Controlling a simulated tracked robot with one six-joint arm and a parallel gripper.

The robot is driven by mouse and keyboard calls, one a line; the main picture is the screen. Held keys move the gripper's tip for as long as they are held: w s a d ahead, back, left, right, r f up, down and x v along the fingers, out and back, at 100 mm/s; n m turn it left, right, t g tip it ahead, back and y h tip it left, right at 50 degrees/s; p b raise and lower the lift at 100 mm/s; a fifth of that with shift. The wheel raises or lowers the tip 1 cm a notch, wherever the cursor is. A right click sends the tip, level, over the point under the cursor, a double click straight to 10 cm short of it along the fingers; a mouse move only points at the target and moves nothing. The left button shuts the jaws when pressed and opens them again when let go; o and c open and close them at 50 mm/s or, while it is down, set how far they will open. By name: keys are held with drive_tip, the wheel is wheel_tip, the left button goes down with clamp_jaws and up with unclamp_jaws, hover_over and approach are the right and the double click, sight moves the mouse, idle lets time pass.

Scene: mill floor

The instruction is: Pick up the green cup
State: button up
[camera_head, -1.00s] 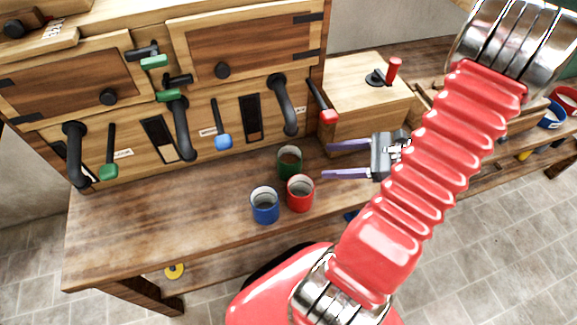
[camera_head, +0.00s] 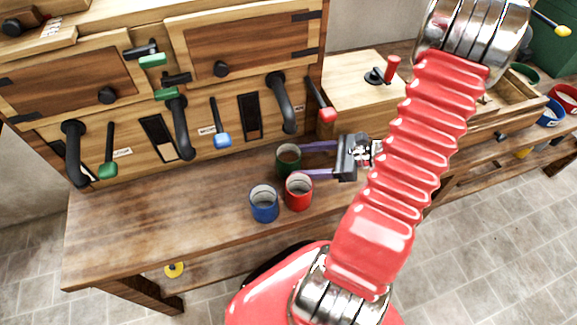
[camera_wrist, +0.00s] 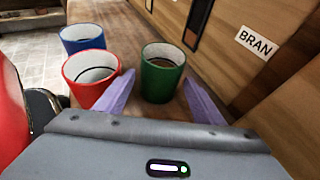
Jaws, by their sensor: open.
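The green cup (camera_head: 288,161) stands upright on the wooden bench, behind the red cup (camera_head: 299,191) and close to the cabinet front. The blue cup (camera_head: 264,203) stands to the left of the red one. My gripper (camera_head: 303,159) is open, its purple fingers pointing left, with the tips at the green cup's right side. In the wrist view the green cup (camera_wrist: 161,74) stands ahead, between the two fingertips. There the red cup (camera_wrist: 91,77) is just beside the left finger, and the blue cup (camera_wrist: 83,38) is farther off. I cannot tell whether a finger touches a cup.
The cabinet (camera_head: 237,112) with handles and levers rises behind the cups. A wooden box (camera_head: 362,90) with a red-handled crank stands to the right. A label reading BRAN (camera_wrist: 256,42) is on the cabinet in the wrist view. The bench is clear to the left (camera_head: 150,220).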

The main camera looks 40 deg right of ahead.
sight(289, 161)
idle(0.3)
drive_tip(key=shift+x, duration=2.6)
drive_tip(key=shift+f, duration=0.1)
drive_tip(key=shift+c, duration=0.5)
drive_tip(key=c, duration=0.9)
drive_tip(key=shift+o, duration=0.2)
